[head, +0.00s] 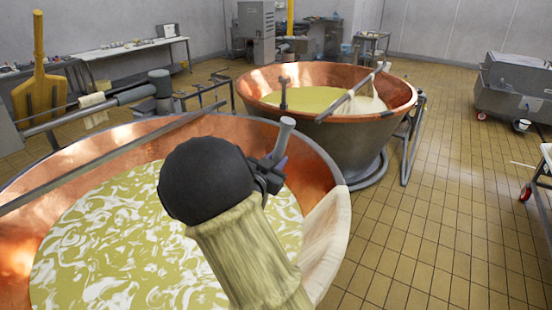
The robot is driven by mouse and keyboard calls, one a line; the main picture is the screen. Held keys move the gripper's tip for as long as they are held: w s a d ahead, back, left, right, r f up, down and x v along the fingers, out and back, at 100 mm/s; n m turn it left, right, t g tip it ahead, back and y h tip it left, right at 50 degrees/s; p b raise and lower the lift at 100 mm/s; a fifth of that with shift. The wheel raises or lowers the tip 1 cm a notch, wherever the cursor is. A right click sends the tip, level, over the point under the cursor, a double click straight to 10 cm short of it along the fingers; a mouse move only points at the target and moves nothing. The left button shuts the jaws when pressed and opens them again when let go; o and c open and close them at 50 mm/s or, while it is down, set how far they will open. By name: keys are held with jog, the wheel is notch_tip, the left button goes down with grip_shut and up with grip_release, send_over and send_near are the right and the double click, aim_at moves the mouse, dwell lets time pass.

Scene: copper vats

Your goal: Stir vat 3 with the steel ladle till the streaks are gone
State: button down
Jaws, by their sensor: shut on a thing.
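A large copper vat (315,160) fills the near left of the head view. Its yellow-green liquid (110,225) is covered with white swirling streaks. No number shows on it, so I cannot read whether it is vat 3. My gripper (270,174) is over the right side of this vat, shut on a grey handle, which looks like the steel ladle (285,130). The handle's top end sticks up above the jaws, tilted a little right. The ladle's lower part and bowl are hidden behind my arm, so I cannot see whether it is in the liquid.
A grey bar (100,155) crosses the near vat, and pale cloth (328,235) hangs over its right rim. A second copper vat (345,130) with plain yellow liquid stands behind. A yellow paddle (40,85) is at left. A grey wheeled machine (515,85) stands right; tiled floor (440,220) between is clear.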

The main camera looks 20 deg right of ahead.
notch_tip(320, 180, down, 23)
jog(key=b, duration=1.7)
jog(key=shift+r, duration=0.1)
jog(key=w+a+x, duration=0.1)
jog(key=x, duration=1.5)
jog(key=s+a+p, duration=0.2)
jog(key=s+a, duration=0.5)
jog(key=a, duration=0.6)
jog(key=s+a+p, duration=0.1)
jog(key=s+a, duration=0.5)
jog(key=a, duration=0.8)
jog(key=w+d+b, duration=0.1)
jog(key=w+d, duration=0.2)
jog(key=d, duration=0.4)
jog(key=w+d+b, duration=0.1)
jog(key=w+d, duration=0.2)
jog(key=d, duration=0.4)
jog(key=shift+a, duration=0.1)
